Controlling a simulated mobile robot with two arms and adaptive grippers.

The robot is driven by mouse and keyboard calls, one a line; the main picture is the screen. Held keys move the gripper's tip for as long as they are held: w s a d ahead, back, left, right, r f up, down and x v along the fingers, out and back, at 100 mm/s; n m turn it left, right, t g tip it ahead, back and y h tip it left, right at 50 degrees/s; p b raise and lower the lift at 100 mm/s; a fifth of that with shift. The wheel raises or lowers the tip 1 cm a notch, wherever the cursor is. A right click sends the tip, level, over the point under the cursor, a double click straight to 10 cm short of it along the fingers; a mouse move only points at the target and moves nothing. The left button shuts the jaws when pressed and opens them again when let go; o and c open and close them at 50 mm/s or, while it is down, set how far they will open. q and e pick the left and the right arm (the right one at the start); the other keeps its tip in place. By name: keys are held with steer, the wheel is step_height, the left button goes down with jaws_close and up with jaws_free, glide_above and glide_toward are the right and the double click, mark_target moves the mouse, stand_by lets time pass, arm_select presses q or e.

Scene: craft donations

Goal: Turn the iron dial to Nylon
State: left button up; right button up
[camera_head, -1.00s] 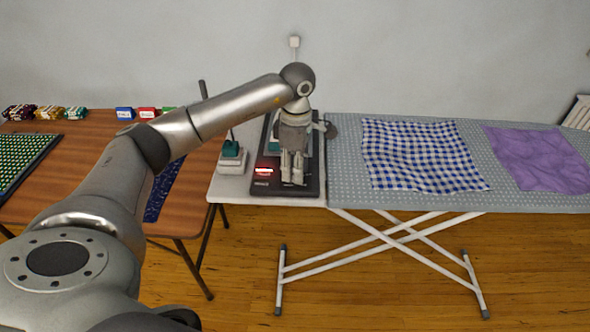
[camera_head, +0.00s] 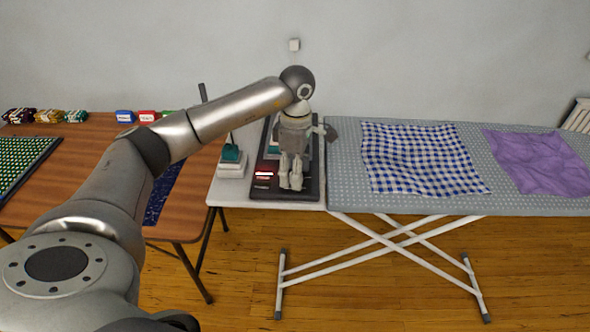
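My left gripper (camera_head: 291,186) points down over this base. It covers most of what stands there, so the iron's body is mostly hidden. I cannot make out the dial or its lettering. The two fingers show close together, and I cannot tell if they are apart or touch anything. My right gripper is not in view.
A teal-topped item (camera_head: 231,155) stands left of the base. The ironing board (camera_head: 345,190) holds a blue checked cloth (camera_head: 420,158) and a purple cloth (camera_head: 540,162). A wooden table (camera_head: 185,215) at left carries several small packs and a green dotted mat (camera_head: 22,165).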

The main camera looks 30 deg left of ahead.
arm_select(q)
step_height(320, 180, up, 12)
steer(key=shift+w, duration=0.3)
steer(key=shift+a, duration=0.15)
stand_by(0.4)
